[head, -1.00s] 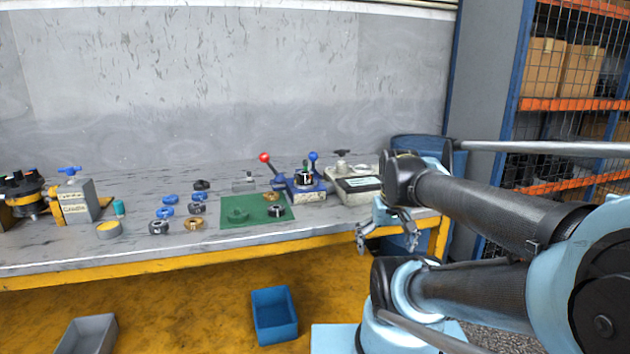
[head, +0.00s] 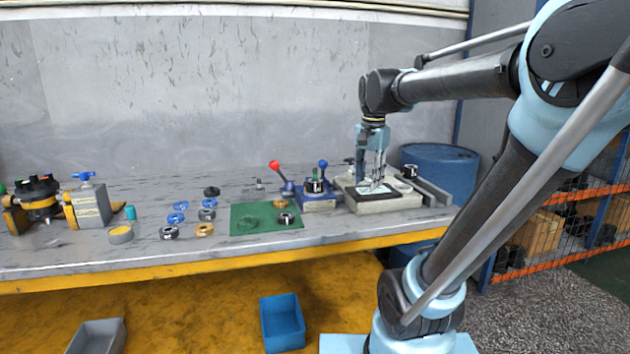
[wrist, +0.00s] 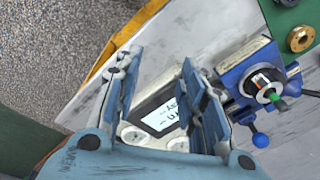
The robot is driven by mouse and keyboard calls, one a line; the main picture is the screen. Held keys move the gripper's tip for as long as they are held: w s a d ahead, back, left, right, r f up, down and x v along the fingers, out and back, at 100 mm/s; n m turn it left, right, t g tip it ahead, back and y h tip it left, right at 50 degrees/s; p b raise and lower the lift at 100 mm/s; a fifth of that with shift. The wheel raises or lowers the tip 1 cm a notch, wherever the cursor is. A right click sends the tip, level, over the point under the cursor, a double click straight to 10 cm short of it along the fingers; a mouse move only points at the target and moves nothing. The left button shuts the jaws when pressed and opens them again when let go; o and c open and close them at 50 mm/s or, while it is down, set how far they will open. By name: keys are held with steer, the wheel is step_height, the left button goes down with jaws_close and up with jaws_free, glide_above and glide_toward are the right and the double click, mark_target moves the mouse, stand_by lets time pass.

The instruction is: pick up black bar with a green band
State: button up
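A small dark upright piece with green on it (head: 315,175) stands in the blue vise (head: 318,199), with a black and white ring around its base. I take it as the black bar with a green band, though it is too small to be sure. My gripper (head: 373,186) is above the grey device with a dark display panel (head: 368,206), to the right of the vise. In the wrist view my gripper (wrist: 161,62) has its fingers wide apart with nothing between them.
Red (head: 274,165) and blue (head: 323,163) lever knobs rise by the vise. A green mat (head: 262,229) with rings lies to its left. Several loose rings sit farther left. A blue barrel (head: 450,170) stands behind the bench's right end. A blue bin (head: 282,322) is on the floor.

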steer(key=w+a+r+m, duration=0.5)
steer(key=w+a+r, duration=0.35)
steer(key=w, duration=0.25)
step_height(320, 180, up, 5)
steer(key=m+g, duration=0.1)
steer(key=m, duration=0.3)
glide_above(315, 170)
steer(key=f, duration=0.8)
steer(key=w+f, duration=0.1)
steer(key=f, duration=0.3)
steer(key=shift+a, duration=0.15)
steer(key=shift+f, duration=2.75)
steer(key=shift+d, duration=0.2)
jaws_close()
